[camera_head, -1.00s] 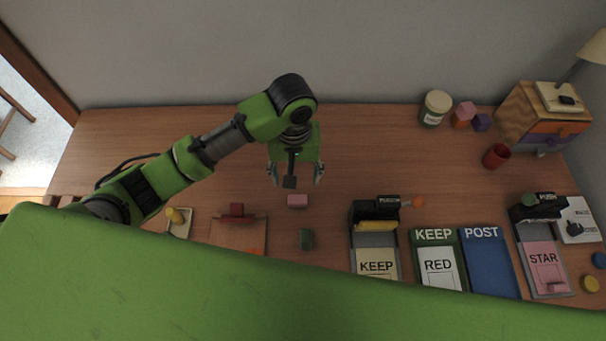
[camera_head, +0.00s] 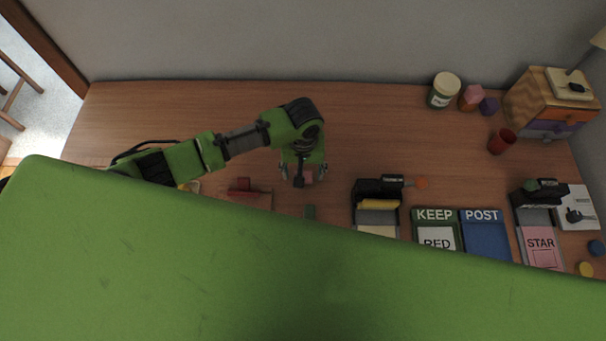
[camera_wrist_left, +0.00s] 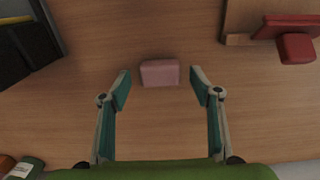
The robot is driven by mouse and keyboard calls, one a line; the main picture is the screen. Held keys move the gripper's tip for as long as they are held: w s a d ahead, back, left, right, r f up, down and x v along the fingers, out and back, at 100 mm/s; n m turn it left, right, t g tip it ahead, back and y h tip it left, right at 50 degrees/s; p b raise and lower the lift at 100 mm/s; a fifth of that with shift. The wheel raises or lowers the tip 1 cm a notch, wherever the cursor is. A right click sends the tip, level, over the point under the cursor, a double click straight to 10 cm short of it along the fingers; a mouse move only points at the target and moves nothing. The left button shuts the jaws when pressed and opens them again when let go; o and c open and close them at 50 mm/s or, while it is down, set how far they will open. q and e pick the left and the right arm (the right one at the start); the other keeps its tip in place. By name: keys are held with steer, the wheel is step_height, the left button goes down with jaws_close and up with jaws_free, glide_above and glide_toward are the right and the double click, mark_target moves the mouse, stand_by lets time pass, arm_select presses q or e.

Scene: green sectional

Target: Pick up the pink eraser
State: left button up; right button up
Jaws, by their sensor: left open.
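The pink eraser (camera_wrist_left: 160,73) lies on the wooden table, a small rounded block in the left wrist view. It sits between and just beyond the tips of my left gripper (camera_wrist_left: 160,88), apart from both fingers. In the head view the eraser (camera_head: 308,177) shows partly behind my left gripper (camera_head: 304,174). The left gripper is open and empty, above the table. My right gripper is not in view.
KEEP (camera_head: 434,215) and POST (camera_head: 482,216) trays stand farther right.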

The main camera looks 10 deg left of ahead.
arm_select(q)
steer(key=shift+f, duration=0.8)
steer(key=c, duration=1.2)
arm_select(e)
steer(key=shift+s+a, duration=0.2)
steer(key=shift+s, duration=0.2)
arm_select(q)
steer(key=shift+r, duration=0.1)
steer(key=shift+r, duration=0.55)
steer(key=shift+s+d+r+b, duration=0.45)
steer(key=shift+s+d+r, duration=0.95)
steer(key=shift+d+r, duration=0.5)
steer(key=shift+s+d+r+b, duration=0.45)
steer(key=shift+s+d+r, duration=1)
steer(key=shift+d+r, duration=0.5)
steer(key=shift+s+d+r+b, duration=0.45)
steer(key=shift+s+d+r, duration=0.95)
steer(key=shift+d+r, duration=0.5)
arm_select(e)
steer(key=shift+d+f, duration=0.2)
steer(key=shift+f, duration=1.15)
arm_select(q)
steer(key=shift+a+r, duration=0.15)
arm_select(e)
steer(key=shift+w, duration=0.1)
